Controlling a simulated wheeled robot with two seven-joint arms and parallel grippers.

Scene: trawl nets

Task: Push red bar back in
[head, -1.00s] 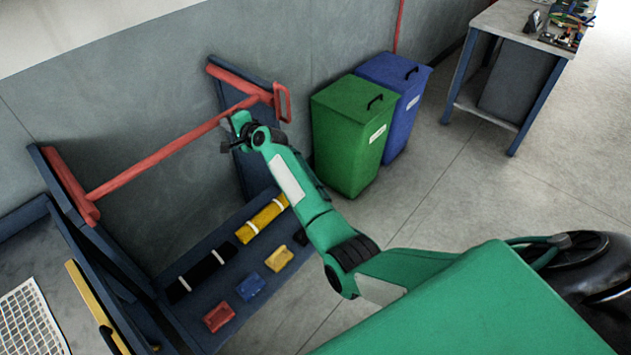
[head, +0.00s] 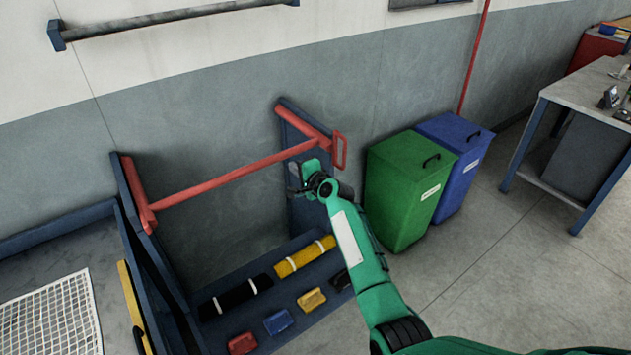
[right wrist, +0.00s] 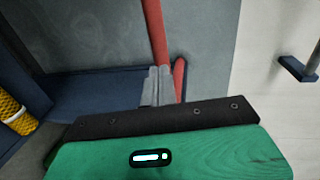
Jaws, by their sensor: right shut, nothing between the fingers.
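The red bar (head: 230,176) runs across between two dark blue uprights with red end pieces. A red loop handle (head: 340,151) stands at its right end. The bar also shows in the right wrist view (right wrist: 155,35), running up from the fingertips. My right gripper (head: 292,188) is just below and in front of the bar, near its right end. Its grey fingers (right wrist: 158,86) are together with nothing between them. I cannot tell whether they touch the bar. My left gripper is not in view.
Below the bar, a dark blue shelf holds a black roll (head: 236,296), a yellow roll (head: 305,257) and several small coloured boxes. A green bin (head: 400,190) and a blue bin (head: 458,165) stand to the right. A workbench (head: 585,95) is further right, with open floor before it.

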